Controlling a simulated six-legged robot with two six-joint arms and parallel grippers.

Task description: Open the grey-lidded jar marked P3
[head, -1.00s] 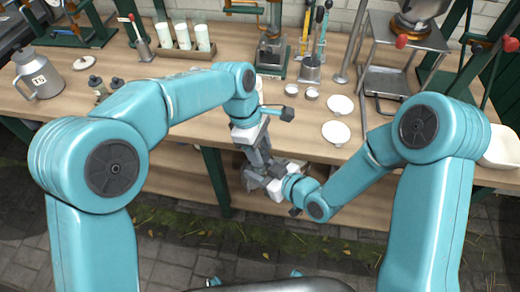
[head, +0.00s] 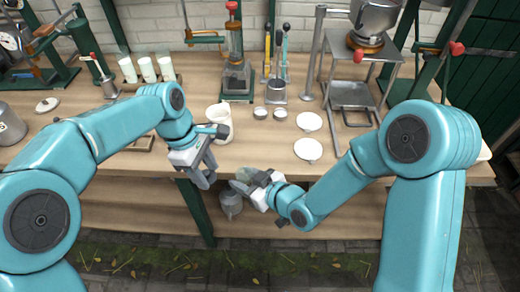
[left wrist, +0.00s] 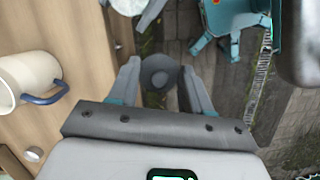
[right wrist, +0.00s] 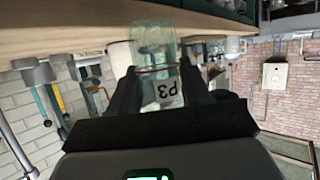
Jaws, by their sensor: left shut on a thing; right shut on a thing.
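The jar marked P3 (right wrist: 160,88) is clear glass with a red ring, and its label reads upside down in the right wrist view. My right gripper (head: 250,184) is shut on the jar (head: 242,175) in front of the table edge. My left gripper (head: 205,178) is apart from the jar, to its left. In the left wrist view it is shut on a round grey lid (left wrist: 160,72), seen between its fingers. The lid is hard to make out in the head view. The jar's mouth is not clearly visible.
A cream mug (head: 220,118) stands near the table's front edge, just behind my left gripper. White discs (head: 308,149) and small cups lie to its right. A metal stand (head: 352,95) stands at the right.

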